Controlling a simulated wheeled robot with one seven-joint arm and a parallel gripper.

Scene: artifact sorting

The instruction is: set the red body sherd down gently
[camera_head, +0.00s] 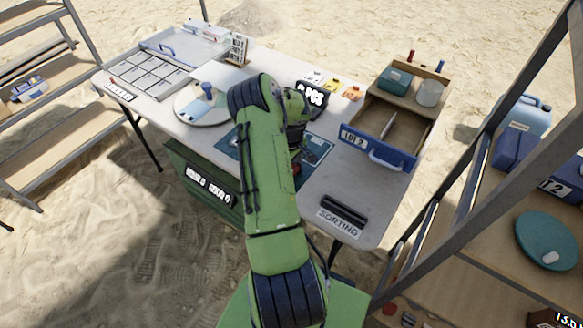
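My green arm crosses the middle of the head view, and its wrist points down over the blue mat (318,150) on the sorting table. My gripper (296,150) is mostly hidden behind the arm, so its fingers cannot be made out. A small patch of red (297,169) shows beside the arm, low over or on the mat. It may be the red body sherd, but most of it is hidden. I cannot tell whether it touches the mat or whether the gripper holds it.
A black display (312,94) and small coloured cards (332,84) stand behind the wrist. A blue-fronted drawer tray (378,150) is at right. A round turntable (184,109) and a gridded tray (148,76) are at left. The table's front right is mostly clear beside a "SORTING" sign (339,222).

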